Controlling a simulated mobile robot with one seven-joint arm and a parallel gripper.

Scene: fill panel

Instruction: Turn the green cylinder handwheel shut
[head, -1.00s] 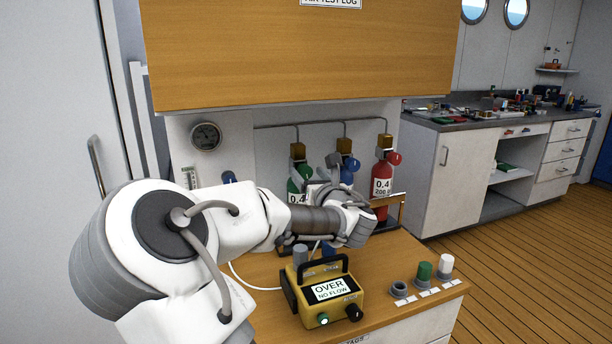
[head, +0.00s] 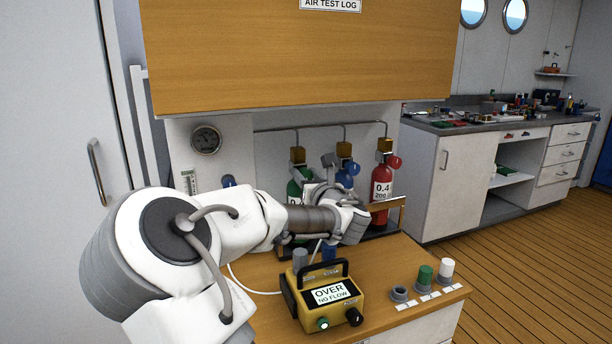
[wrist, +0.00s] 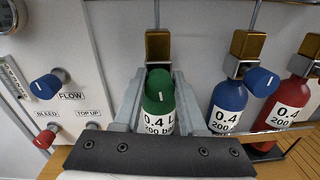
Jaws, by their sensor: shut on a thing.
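The green cylinder (head: 294,187) stands in the rack at the back of the bench, leftmost of three, partly hidden by my arm in the head view. Its green handwheel (wrist: 159,84) faces the wrist camera, with a white mark on it, just below the brass valve block. My gripper (wrist: 158,77) is shut on this handwheel, one grey finger on each side. In the head view my gripper (head: 318,178) is in front of the cylinders and hides the handwheel.
A blue cylinder (wrist: 228,100) and a red cylinder (head: 382,184) stand close on the right, their handwheels sticking out. The blue FLOW knob (wrist: 46,86) is on the panel at left. A yellow meter (head: 328,296) reading OVER, NO FLOW stands in front, below my forearm.

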